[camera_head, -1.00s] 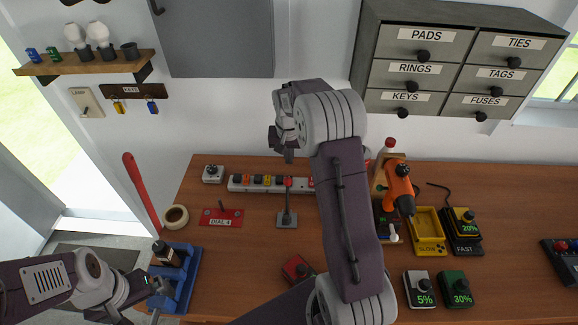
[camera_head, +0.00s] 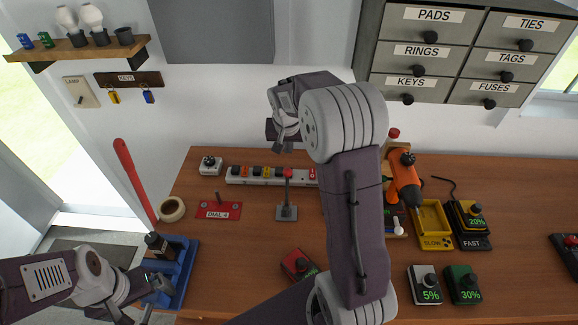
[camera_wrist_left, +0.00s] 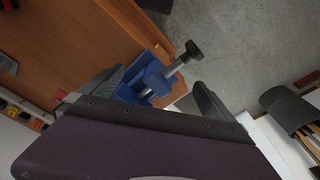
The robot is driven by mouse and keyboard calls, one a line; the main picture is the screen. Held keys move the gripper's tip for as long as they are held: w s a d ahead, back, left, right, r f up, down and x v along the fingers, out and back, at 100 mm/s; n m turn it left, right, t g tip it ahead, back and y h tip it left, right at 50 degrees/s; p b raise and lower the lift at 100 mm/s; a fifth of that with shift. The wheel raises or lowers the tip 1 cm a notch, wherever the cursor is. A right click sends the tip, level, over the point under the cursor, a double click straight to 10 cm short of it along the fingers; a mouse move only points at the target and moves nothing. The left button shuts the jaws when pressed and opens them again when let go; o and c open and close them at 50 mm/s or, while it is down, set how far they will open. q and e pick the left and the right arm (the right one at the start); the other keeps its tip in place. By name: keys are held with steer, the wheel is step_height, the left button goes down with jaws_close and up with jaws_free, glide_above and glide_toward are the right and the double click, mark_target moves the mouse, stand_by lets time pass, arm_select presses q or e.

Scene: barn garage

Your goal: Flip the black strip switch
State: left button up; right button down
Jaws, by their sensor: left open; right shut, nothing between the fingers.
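A white power strip (camera_head: 228,176) lies along the back of the wooden bench, with a row of small coloured switches: orange, yellow, dark ones and a red one at its right end. I cannot tell which way the dark switches are set. My right gripper (camera_head: 283,149) is shut and empty, pointing down above the strip and apparently not touching it. My right arm hides what lies right of the strip. My left gripper (camera_head: 156,297) is open and empty at the bench's front left, by the blue vise (camera_head: 181,272); its fingers also show in the left wrist view (camera_wrist_left: 155,95).
A lever (camera_head: 287,212) with a red knob stands just in front of the strip. An orange drill (camera_head: 403,180) and chargers stand right. The middle front bench has free room.

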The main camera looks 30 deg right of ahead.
steer(key=x, duration=0.4)
steer(key=p+x, duration=0.1)
steer(key=x, duration=0.4)
steer(key=p+x, duration=0.1)
steer(key=x, duration=0.4)
steer(key=shift+s+a+f, duration=0.1)
steer(key=shift+s+a, duration=0.05)
steer(key=shift+s, duration=0.2)
